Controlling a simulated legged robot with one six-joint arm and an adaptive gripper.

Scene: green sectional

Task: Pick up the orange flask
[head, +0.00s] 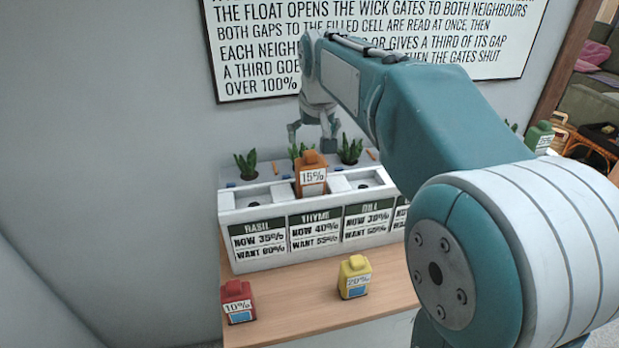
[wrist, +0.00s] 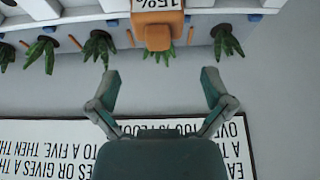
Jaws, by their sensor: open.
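The orange flask (head: 312,174), labelled 15%, stands upright on the planter at the thyme cell. My gripper (head: 314,128) is above and behind the flask, near the wall. In the wrist view my gripper (wrist: 160,75) has its two fingers spread wide, with nothing between them. The flask lies beyond the fingertips and apart from them.
The white planter (head: 260,262) has several plants and signs for basil, thyme and dill. A red flask (head: 238,302) and a yellow flask (head: 354,277) stand on the wooden table (head: 300,322) in front. A green flask (head: 540,136) is at the right. A text board (head: 250,75) hangs behind.

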